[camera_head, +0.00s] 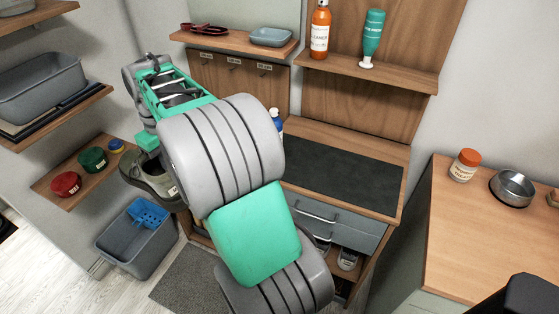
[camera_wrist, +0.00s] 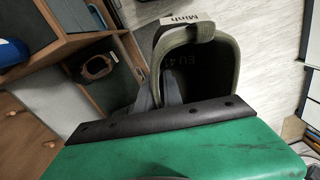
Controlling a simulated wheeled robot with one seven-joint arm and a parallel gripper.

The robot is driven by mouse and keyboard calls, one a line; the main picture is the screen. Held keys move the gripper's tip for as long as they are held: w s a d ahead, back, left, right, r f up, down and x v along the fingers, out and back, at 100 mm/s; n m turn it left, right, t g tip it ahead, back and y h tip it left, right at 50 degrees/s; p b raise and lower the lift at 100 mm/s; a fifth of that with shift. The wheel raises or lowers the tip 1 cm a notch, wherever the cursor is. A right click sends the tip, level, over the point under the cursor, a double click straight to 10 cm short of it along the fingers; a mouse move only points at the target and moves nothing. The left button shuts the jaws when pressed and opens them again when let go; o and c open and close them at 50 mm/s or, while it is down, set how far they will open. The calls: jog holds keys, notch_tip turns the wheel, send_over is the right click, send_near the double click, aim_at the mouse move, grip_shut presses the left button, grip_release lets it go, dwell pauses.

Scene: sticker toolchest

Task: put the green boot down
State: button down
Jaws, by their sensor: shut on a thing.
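The green boot (camera_head: 150,180) is olive-green and hangs in the air at the left of the workbench, partly hidden by my arm in the head view. In the wrist view I look into the opening of the boot (camera_wrist: 226,62), which has a pale "Minh" tag on its pull loop and "EU 41" inside. My gripper (camera_wrist: 160,88) is shut on the boot's upper edge. In the head view my arm hides most of the gripper's fingers.
A grey bin (camera_head: 112,252) holding a blue basket (camera_head: 148,213) stands on the floor below left. A low shelf (camera_head: 60,185) with several tins is left of the boot. A dark floor mat (camera_head: 190,284) lies in front of the bench. Shoes (camera_head: 347,260) sit beneath the drawers.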

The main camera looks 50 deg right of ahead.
jog(key=s+d+r+n+p, duration=0.1)
jog(key=s+d+r+p, duration=0.2)
jog(key=s+d, duration=0.55)
jog(key=s+d+r+p, duration=0.25)
jog(key=s+d, duration=0.25)
jog(key=d, duration=0.6)
jog(key=s+d+r+n+p, duration=0.15)
jog(key=s+d, duration=0.35)
jog(key=s, duration=0.5)
jog(key=s+d+r+p, duration=0.25)
jog(key=s+d, duration=0.25)
jog(key=s, duration=0.4)
jog(key=shift+s+d+f+p, duration=0.7)
jog(key=shift+s+d+f, duration=0.35)
jog(key=shift+d+f, duration=1.15)
jog(key=shift+s+d+f+p, duration=0.85)
jog(key=shift+d+f, duration=0.9)
jog(key=shift+f, duration=0.8)
jog(key=shift+s+d+f+p, duration=0.55)
jog(key=shift+s+d+f, duration=0.65)
jog(key=shift+d+f, duration=1)
jog(key=c, duration=1.5)
grip_release()
jog(key=shift+a+f, duration=0.15)
jog(key=shift+a, duration=0.05)
